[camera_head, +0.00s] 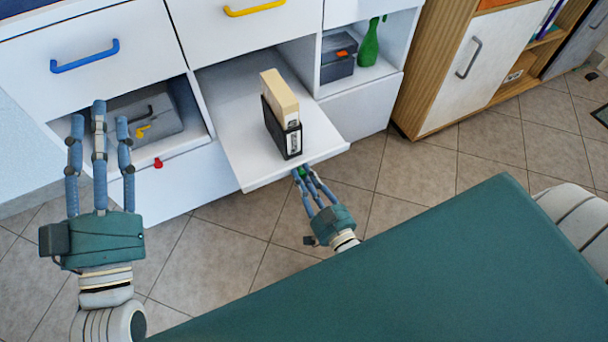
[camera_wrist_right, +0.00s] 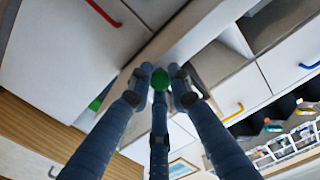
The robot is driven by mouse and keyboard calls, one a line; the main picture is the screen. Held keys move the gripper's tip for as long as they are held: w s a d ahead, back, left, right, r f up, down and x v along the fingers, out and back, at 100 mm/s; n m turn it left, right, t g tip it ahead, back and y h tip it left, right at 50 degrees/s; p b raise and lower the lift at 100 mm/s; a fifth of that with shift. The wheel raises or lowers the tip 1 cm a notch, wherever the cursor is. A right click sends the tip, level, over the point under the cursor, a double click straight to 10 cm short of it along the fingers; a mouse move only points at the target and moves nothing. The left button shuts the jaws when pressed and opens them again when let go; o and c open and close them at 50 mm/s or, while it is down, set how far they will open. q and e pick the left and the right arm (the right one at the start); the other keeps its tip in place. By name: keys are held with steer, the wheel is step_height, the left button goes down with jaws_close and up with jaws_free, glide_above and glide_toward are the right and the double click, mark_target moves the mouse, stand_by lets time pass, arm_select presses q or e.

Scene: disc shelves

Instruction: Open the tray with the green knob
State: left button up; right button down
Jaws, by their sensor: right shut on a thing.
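The white tray (camera_head: 225,110) stands pulled out from the cabinet, with a black holder (camera_head: 284,133) and a cream block (camera_head: 280,97) on it. Its green knob (camera_head: 302,172) is at the front edge, mostly covered by my right fingers. The green knob (camera_wrist_right: 161,80) shows clearly between the fingertips in the right wrist view. My right gripper (camera_head: 304,173) is shut on the green knob, below the tray's front edge. My left gripper (camera_head: 99,115) is open and empty at the left, its fingers upright in front of the left compartment.
A blue-handled drawer (camera_head: 85,56) and a yellow-handled drawer (camera_head: 254,8) are above. A red knob (camera_head: 158,162) is on the left tray. A grey toolbox (camera_head: 150,112) and a green spray bottle (camera_head: 369,44) stand in side compartments. Tiled floor (camera_head: 400,190) is free in front.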

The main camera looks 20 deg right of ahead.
steer(key=shift+w+d+r, duration=0.1)
steer(key=shift+d+r, duration=0.05)
steer(key=shift+r, duration=0.2)
steer(key=c, duration=1.7)
jaws_free()
steer(key=shift+o, duration=0.6)
steer(key=shift+f, duration=0.1)
steer(key=shift+f, duration=0.1)
steer(key=s, duration=1.2)
steer(key=shift+d, duration=0.15)
